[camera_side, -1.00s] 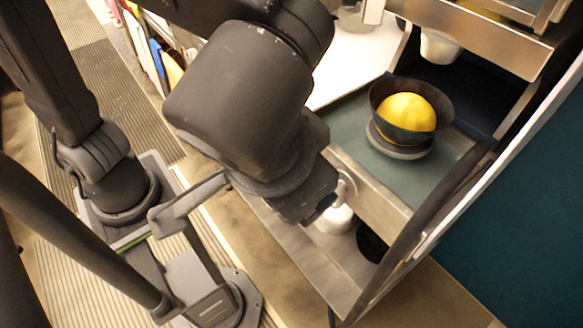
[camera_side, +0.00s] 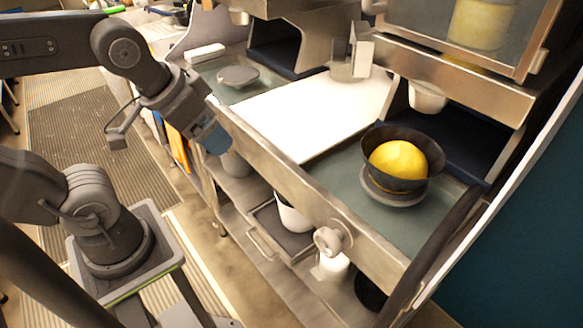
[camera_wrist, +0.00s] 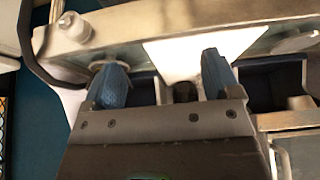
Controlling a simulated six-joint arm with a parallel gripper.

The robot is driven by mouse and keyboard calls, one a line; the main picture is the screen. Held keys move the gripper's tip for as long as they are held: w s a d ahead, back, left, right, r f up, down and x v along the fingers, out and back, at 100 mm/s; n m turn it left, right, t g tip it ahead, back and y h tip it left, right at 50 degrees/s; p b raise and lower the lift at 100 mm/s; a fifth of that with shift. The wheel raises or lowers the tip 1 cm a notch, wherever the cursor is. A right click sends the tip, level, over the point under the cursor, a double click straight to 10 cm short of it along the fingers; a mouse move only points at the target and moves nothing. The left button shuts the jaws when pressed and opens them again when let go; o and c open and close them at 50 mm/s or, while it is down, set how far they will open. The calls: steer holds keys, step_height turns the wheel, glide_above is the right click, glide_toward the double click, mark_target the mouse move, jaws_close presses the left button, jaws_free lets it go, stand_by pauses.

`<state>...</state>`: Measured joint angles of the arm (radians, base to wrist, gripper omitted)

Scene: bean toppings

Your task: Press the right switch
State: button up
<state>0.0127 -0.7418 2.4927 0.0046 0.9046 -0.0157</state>
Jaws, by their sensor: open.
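The right switch (camera_side: 327,240) is a round metal knob on the front panel below the bowl, at the panel's right part. A knob on the panel also shows at the upper left of the wrist view (camera_wrist: 74,27). My gripper (camera_side: 213,140) is at the panel's left part in the side view, well to the left of the right switch and apart from it. In the wrist view its two blue fingers (camera_wrist: 163,78) are spread with nothing held between them. The left part of the panel behind the gripper is hidden.
A dark bowl (camera_side: 375,143) with a yellow mound (camera_side: 398,160) sits on a round plate (camera_side: 392,196). A white board (camera_side: 300,112) lies left of it. Below the panel are a white container (camera_side: 293,215) and a white-topped bottle (camera_side: 333,264). The aisle at left is clear.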

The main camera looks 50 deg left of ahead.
steer(key=shift+a, duration=0.1)
